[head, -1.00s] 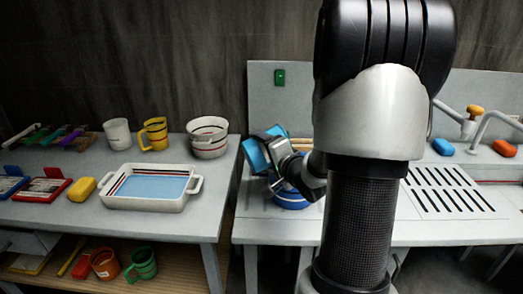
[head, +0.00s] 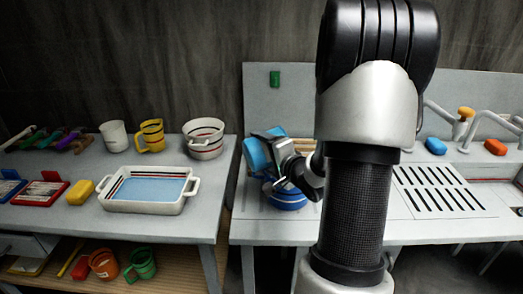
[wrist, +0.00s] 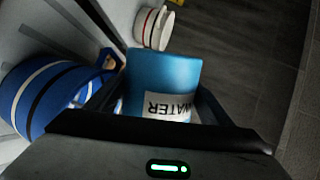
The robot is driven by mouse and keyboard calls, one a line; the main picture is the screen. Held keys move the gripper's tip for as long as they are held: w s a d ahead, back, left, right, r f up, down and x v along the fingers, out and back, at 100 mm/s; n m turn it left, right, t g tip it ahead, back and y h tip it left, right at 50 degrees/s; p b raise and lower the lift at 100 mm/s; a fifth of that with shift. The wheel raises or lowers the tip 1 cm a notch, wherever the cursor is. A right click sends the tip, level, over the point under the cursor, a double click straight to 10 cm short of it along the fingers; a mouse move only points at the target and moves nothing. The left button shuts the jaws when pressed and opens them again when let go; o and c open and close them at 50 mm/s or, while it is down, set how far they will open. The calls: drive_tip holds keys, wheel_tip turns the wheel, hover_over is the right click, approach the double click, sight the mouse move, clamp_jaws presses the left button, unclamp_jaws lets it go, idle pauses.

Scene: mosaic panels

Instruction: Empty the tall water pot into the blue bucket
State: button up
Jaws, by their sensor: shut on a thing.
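The tall water pot (head: 256,155) is light blue, and its label reads WATER upside down in the wrist view (wrist: 165,75). My gripper (head: 280,155) is shut on it and holds it tilted, above and beside the blue bucket. The blue bucket (head: 288,200) has white and dark stripes and stands on the right-hand counter, partly hidden by the pot and my gripper. It also shows at the left of the wrist view (wrist: 35,100). The inside of the pot and any flow of water cannot be seen.
The left table holds a white tray with blue contents (head: 145,206), a striped white pot (head: 204,147), a yellow mug (head: 152,133) and a white cup (head: 114,136). A gap separates the tables. A slotted drainboard (head: 440,190) lies to the right.

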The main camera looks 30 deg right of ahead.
drive_tip(key=shift+d+f+m+p, duration=0.15)
drive_tip(key=shift+d+m+p, duration=0.2)
drive_tip(key=shift+m+p, duration=0.6)
idle(1.1)
